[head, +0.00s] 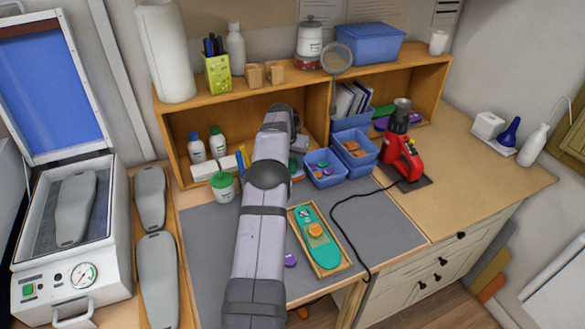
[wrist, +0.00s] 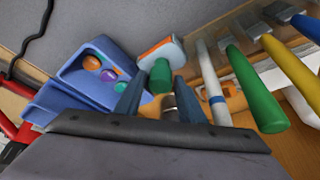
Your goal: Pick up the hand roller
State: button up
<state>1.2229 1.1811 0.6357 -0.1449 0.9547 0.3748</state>
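My gripper (wrist: 160,88) shows in the wrist view with its two blue-grey fingers apart. Between and just beyond them is a short green handle (wrist: 160,76) with a white and orange block at its far end. It may be the hand roller, but I cannot tell for sure. A small metallic part shows lower down between the fingers. No contact with the fingers can be made out. In the head view my arm reaches over the desk to the shelf and hides the gripper and most of what lies around it.
Several tools with coloured handles, including a green one (wrist: 255,92) and a yellow one (wrist: 290,68), stand close to the right of the fingers. A blue bin (head: 325,168) of coloured pieces is nearby. A wooden tray (head: 341,258) and a red heat tool (head: 403,158) are on the desk.

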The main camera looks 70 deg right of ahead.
grip_shut()
jog(key=shift+d, duration=0.1)
jog(key=shift+r, duration=0.15)
jog(key=shift+r+b, duration=0.3)
jog(key=shift+r, duration=0.5)
notch_tip(320, 180, up, 16)
jog(key=p, duration=1)
